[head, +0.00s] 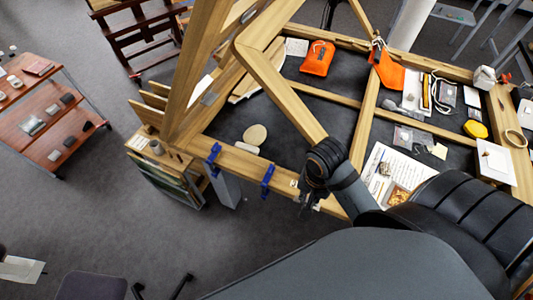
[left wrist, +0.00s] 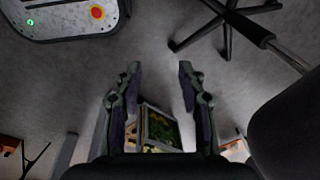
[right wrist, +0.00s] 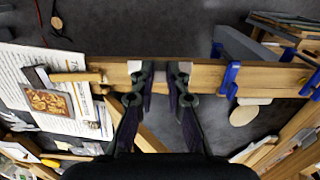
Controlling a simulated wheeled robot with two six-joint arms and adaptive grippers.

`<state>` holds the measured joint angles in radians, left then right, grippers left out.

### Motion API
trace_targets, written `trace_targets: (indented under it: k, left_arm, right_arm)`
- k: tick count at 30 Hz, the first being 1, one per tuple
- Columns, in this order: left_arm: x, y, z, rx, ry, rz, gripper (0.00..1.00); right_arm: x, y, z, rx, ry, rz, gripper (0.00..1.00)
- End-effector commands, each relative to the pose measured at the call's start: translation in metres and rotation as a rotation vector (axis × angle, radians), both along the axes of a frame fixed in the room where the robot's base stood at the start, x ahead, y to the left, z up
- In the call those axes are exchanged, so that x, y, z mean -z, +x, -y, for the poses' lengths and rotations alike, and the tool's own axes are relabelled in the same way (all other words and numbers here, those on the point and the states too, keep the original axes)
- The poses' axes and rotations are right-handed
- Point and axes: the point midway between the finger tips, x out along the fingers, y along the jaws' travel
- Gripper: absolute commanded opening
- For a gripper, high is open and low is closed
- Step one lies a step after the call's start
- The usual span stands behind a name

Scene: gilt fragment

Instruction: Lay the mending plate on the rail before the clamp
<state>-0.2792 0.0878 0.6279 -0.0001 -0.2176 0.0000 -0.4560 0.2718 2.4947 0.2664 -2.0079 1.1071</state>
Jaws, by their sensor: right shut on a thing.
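My right gripper (right wrist: 163,72) is over the wooden rail (right wrist: 207,75), shut on a thin thing, seemingly the mending plate; the fingers and the small gap between them hide its shape. In the head view the right gripper (head: 312,182) is at the front rail (head: 240,164), right of the blue clamps. The nearer blue clamp (head: 267,180) grips the rail; it shows in the right wrist view (right wrist: 230,78) just right of the fingers. I cannot tell if the plate touches the rail. My left gripper (left wrist: 159,70) is open and empty, over the floor.
A second blue clamp (head: 213,160) sits farther left on the rail. A printed sheet (head: 395,175) lies right of the right gripper. A slanting wooden beam (head: 283,92) rises near my right gripper.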

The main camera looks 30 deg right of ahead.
Motion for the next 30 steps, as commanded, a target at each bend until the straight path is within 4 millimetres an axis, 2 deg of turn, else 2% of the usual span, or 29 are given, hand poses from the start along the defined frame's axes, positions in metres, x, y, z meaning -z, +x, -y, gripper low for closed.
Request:
trace_targets:
  k: [4, 7, 12, 14, 17, 21, 25, 30]
  left_arm:
    - [0.002, -0.016, 0.002, -0.002, -0.002, -0.024, 0.40]
    - [0.003, -0.028, 0.007, -0.004, -0.009, -0.041, 0.40]
    - [0.011, -0.040, 0.014, -0.007, -0.017, -0.058, 0.40]
    - [0.016, -0.041, 0.013, -0.007, -0.016, -0.058, 0.40]
    - [0.007, -0.035, 0.011, -0.005, -0.013, -0.050, 0.40]
    - [-0.002, -0.013, 0.006, -0.003, -0.007, -0.018, 0.40]
    - [-0.005, -0.005, 0.005, -0.002, -0.006, -0.005, 0.40]
    - [-0.004, -0.019, 0.005, -0.002, -0.005, -0.026, 0.40]
  right_arm:
    - [-0.002, -0.005, -0.001, -0.007, 0.000, -0.001, 0.00]
    - [0.002, 0.004, 0.000, -0.004, 0.001, 0.000, 0.00]
    - [0.023, 0.049, 0.005, -0.004, 0.003, 0.003, 0.00]
    - [0.032, 0.066, 0.006, -0.003, 0.003, 0.003, 0.00]
    - [0.042, 0.092, 0.009, -0.004, 0.003, -0.003, 0.00]
    - [0.072, 0.115, 0.012, -0.005, 0.002, -0.003, 0.00]
    - [0.089, 0.127, 0.014, -0.006, 0.001, -0.002, 0.00]
    - [0.095, 0.131, 0.015, -0.006, 0.000, 0.000, 0.00]
